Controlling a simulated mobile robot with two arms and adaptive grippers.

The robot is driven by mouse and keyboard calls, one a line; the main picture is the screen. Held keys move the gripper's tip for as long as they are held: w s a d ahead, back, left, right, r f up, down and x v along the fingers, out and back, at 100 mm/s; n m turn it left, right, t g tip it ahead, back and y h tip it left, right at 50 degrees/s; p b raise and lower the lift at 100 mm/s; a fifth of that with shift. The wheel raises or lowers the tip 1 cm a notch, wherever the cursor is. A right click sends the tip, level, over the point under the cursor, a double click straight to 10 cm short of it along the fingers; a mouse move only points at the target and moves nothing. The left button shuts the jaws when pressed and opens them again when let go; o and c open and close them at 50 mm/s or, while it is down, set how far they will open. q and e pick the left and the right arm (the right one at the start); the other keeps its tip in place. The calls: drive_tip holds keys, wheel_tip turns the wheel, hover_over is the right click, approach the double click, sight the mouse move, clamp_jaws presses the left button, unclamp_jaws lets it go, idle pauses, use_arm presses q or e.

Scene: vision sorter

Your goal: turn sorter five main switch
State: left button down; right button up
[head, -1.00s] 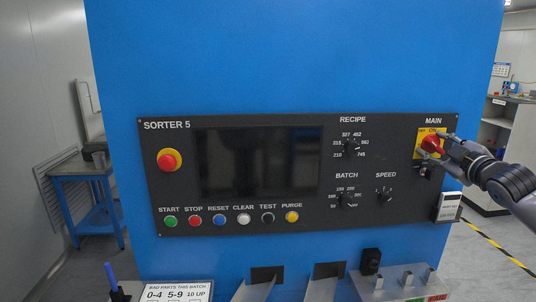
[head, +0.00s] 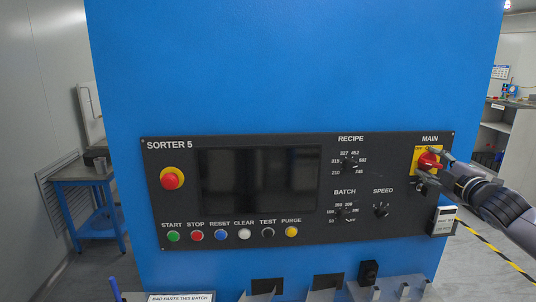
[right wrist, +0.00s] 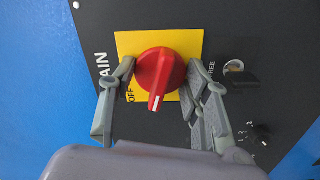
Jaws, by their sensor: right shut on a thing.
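The main switch of Sorter 5 is a red rotary knob (head: 427,161) on a yellow plate (head: 417,154), at the right end of the black panel. In the right wrist view the knob (right wrist: 164,70) has a white pointer mark aimed at the bottom of the picture, and an OFF label is on the plate's left part. My right gripper (head: 432,166) is shut on the knob, with one finger on each side of it; the gripper also shows in the wrist view (right wrist: 160,75). My left gripper is out of view.
The black panel (head: 240,222) carries a dark screen (head: 258,180), a red stop button (head: 170,181), a row of coloured buttons and recipe, batch and speed dials. A small display box (head: 444,220) hangs below the main switch. Metal chutes stand at the bottom.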

drive_tip(key=shift+r+n+p, duration=0.2)
drive_tip(key=shift+n+p, duration=0.6)
drive_tip(key=shift+n, duration=0.9)
drive_tip(key=o, duration=0.7)
drive_tip(key=shift+f, duration=0.1)
drive_tip(key=o, duration=0.4)
drive_tip(key=shift+w+f, duration=0.15)
drive_tip(key=shift+o, duration=0.2)
drive_tip(key=s+b, duration=0.3)
drive_tip(key=s, duration=0.5)
drive_tip(key=shift+d, duration=0.3)
